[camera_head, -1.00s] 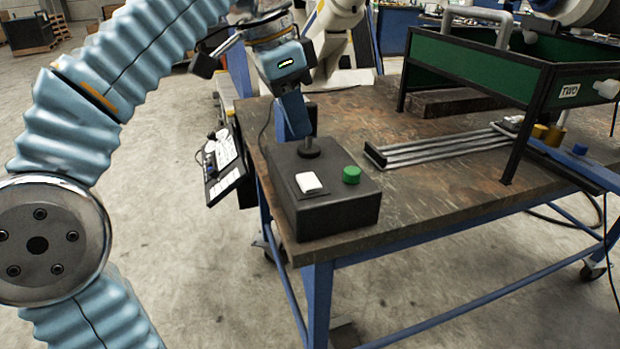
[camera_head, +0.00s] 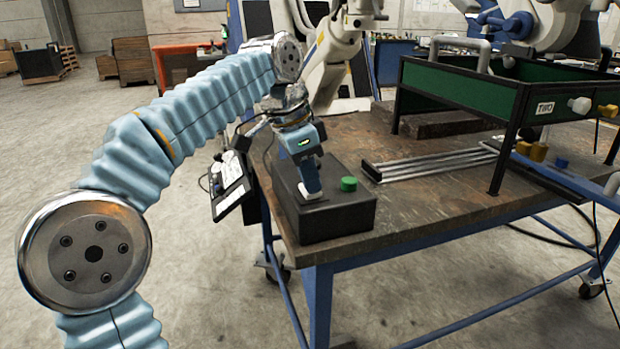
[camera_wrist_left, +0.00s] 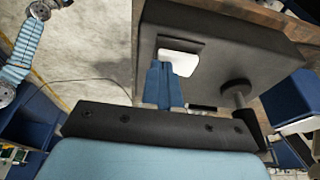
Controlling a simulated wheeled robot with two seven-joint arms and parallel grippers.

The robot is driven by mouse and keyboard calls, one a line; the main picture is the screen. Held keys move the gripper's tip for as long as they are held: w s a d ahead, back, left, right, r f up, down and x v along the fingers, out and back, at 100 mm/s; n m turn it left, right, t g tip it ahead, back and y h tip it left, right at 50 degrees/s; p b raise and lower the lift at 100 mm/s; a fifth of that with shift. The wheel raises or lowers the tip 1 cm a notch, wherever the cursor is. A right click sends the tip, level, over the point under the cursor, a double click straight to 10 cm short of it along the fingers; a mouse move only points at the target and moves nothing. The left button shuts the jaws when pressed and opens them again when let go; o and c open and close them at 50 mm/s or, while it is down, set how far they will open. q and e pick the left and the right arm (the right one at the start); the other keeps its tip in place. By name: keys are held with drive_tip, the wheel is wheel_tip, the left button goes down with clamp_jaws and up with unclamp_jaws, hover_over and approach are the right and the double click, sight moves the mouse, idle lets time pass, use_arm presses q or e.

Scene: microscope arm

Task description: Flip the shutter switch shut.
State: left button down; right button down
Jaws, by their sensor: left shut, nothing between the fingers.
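A black control box (camera_head: 340,218) sits on the near left corner of the workbench. Its top carries a green button (camera_head: 348,184) and a white rocker switch, mostly covered by my gripper in the head view. The switch (camera_wrist_left: 180,61) shows clearly in the wrist view, as does a dark joystick (camera_wrist_left: 237,92). My left gripper (camera_head: 312,192) points down at the switch with its blue fingers shut and empty. In the wrist view the fingertips (camera_wrist_left: 160,66) overlap the switch's edge; I cannot tell whether they press it. My right gripper is out of view.
The brown workbench (camera_head: 410,205) holds metal rods (camera_head: 435,162) and a green-panelled frame (camera_head: 455,75) to the right of the box. A white robot arm (camera_head: 335,55) stands behind. A tilted panel (camera_head: 230,190) hangs at the bench's left side.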

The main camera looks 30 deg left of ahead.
use_arm(q)
drive_tip(key=shift+d+f+b, duration=0.1)
drive_tip(key=shift+f+b, duration=0.25)
drive_tip(key=shift+b, duration=0.1)
drive_tip(key=shift+s+r, duration=0.1)
drive_tip(key=shift+r, duration=0.05)
drive_tip(key=shift+w+a+r+p, duration=0.35)
drive_tip(key=shift+w+a+p, duration=0.25)
drive_tip(key=shift+p, duration=0.4)
